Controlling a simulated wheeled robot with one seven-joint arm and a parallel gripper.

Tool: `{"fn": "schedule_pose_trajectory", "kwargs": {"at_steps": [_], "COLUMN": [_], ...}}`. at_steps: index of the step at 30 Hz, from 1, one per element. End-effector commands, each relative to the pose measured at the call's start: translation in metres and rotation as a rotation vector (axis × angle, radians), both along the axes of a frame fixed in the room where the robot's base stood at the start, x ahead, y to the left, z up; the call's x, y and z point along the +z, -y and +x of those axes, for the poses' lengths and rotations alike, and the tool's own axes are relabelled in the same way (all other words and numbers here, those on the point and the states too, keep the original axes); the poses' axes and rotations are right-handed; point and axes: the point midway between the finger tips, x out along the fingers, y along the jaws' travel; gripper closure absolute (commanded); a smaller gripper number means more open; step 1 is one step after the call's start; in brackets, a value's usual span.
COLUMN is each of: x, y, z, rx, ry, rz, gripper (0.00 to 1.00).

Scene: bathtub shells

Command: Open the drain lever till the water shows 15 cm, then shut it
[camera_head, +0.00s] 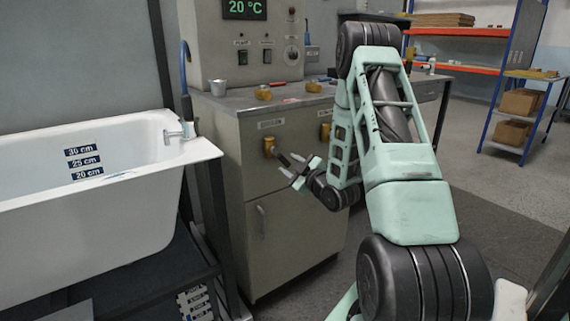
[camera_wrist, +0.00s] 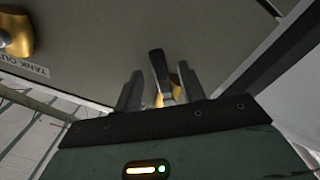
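The white bathtub (camera_head: 90,215) stands at the left, with depth labels (camera_head: 84,163) for 30, 25 and 20 cm on its inner wall. The near rim hides lower marks, and I cannot make out the water level. A brass valve (camera_head: 268,147) with a dark lever (camera_head: 283,159) sits on the cabinet front; its label is too small to read. My gripper (camera_head: 291,167) is at this lever. In the wrist view, the dark lever (camera_wrist: 160,72) stands between the two open fingers of my gripper (camera_wrist: 158,85), with small gaps on both sides.
A second brass valve (camera_head: 325,132) is right of the first; it shows in the wrist view (camera_wrist: 15,36) beside a label partly reading "TANK OU". The cabinet (camera_head: 300,235) has a 20 °C display (camera_head: 244,9) above it.

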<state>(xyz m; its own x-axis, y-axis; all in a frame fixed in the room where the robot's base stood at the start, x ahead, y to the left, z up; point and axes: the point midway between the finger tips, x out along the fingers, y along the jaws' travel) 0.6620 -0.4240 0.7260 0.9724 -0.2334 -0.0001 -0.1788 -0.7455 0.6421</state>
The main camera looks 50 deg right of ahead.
Motion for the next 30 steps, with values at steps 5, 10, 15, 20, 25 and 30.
{"fn": "schedule_pose_trajectory", "kwargs": {"at_steps": [5,10,15,20,25,30], "x": [0.0,0.0,0.0,0.0,0.0,0.0], "y": [0.006,0.008,0.008,0.008,0.008,0.008], "z": [0.024,0.033,0.034,0.034,0.034,0.034], "rx": [0.001,-0.001,-0.001,-0.001,0.0,0.0], "ry": [0.001,0.001,-0.001,-0.001,0.0,-0.002], "rz": [0.0,0.0,0.0,0.0,0.0,-0.008], "gripper": [0.6,0.6,0.6,0.74,1.0,1.0]}}
